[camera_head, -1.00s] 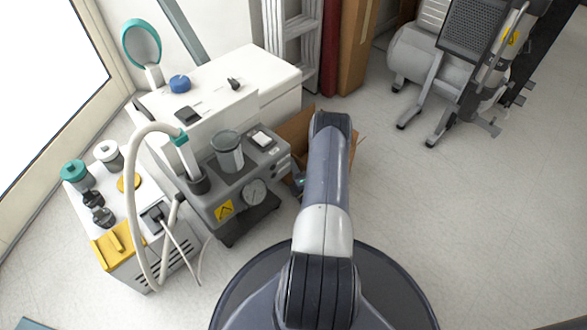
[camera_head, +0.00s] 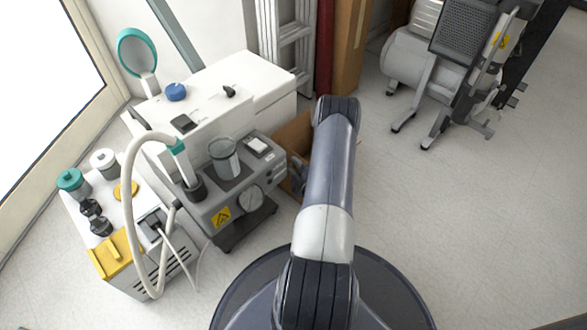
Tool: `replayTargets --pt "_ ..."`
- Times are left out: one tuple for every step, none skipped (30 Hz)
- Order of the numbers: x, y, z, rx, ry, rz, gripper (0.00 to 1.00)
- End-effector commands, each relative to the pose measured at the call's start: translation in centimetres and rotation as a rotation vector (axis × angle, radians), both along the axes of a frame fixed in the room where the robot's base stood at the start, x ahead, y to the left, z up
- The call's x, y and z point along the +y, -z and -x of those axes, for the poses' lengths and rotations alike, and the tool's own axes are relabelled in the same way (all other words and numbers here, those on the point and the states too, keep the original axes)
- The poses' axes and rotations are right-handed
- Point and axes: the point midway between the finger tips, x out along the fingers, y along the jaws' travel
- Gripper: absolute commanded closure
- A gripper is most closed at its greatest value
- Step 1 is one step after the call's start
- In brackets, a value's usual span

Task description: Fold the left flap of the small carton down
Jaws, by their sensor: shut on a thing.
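The small brown carton (camera_head: 291,136) stands on the floor just right of the grey compressor unit. My arm covers most of it, and only its left part shows. I cannot make out the left flap or its angle. My arm reaches forward over the carton and bends down behind its own elbow. A bit of blue-grey wrist shows at the arm's left edge, close to the carton. My gripper's fingers are hidden behind the arm, so their contact with the carton does not show.
The grey unit (camera_head: 238,190) with a gauge and glass jar stands close left of the carton. Behind it is a white cabinet (camera_head: 262,84). A ladder (camera_head: 286,40) and tall brown board (camera_head: 350,50) stand behind. A tank compressor (camera_head: 412,62) is at upper right. Floor at right is clear.

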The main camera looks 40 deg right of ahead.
Motion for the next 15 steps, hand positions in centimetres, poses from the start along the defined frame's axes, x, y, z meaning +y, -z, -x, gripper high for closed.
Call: replayTargets --pt "-0.07 -0.01 0.00 0.001 0.000 -0.012 0.91" --pt "-0.09 -0.01 -0.01 0.001 0.000 -0.018 0.91" --pt "-0.11 -0.01 -0.01 0.002 0.000 -0.026 0.91" --pt "-0.12 0.00 -0.01 0.002 0.000 -0.031 0.91" --pt "-0.13 0.00 -0.01 0.003 0.000 -0.035 0.91" --pt "-0.15 0.01 -0.01 0.004 -0.001 -0.038 0.91" --pt "-0.15 0.02 -0.01 0.005 -0.001 -0.040 0.91" --pt "-0.16 0.03 -0.01 0.004 -0.001 -0.041 0.91" --pt "-0.16 0.03 -0.01 0.005 -0.001 -0.043 0.91" --pt "-0.16 0.03 -0.01 0.005 -0.001 -0.044 0.91" --pt "-0.16 0.03 -0.01 0.005 -0.001 -0.044 0.91" --pt "-0.16 0.03 -0.01 0.005 -0.001 -0.044 0.91" --pt "-0.16 0.03 -0.01 0.005 -0.001 -0.044 0.91" --pt "-0.16 0.03 -0.01 0.005 -0.001 -0.044 0.91" --pt "-0.16 0.03 -0.01 0.005 -0.001 -0.043 0.91"
